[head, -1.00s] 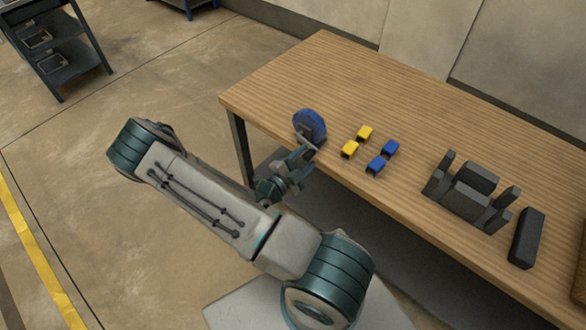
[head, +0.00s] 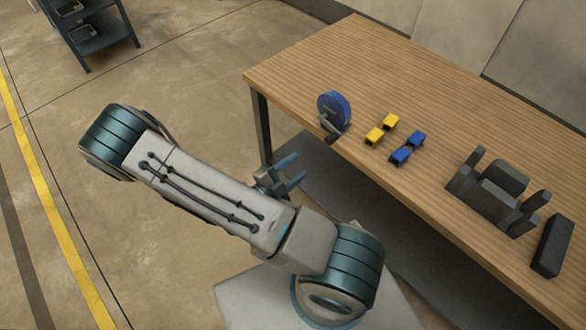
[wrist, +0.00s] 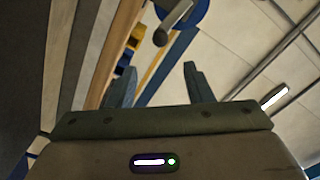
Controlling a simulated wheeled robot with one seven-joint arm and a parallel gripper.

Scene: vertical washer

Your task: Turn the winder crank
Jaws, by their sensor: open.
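The winder is a blue wheel (head: 336,106) standing upright near the front left edge of the wooden table. Its dark crank (head: 330,127) is on the wheel's near side, low down. In the wrist view the blue wheel (wrist: 190,8) shows at the top edge, and the crank's rounded grip (wrist: 160,37) points toward the camera. My gripper (head: 295,172) is in front of the table edge, clear of the winder and crank. In the wrist view the two fingers (wrist: 157,82) stand apart with nothing between them; the crank grip appears beyond their tips.
A dark grey fixture (head: 493,196) and a dark bar (head: 552,246) are farther right on the table (head: 385,70). A dark shelf cart (head: 95,35) stands at the upper left.

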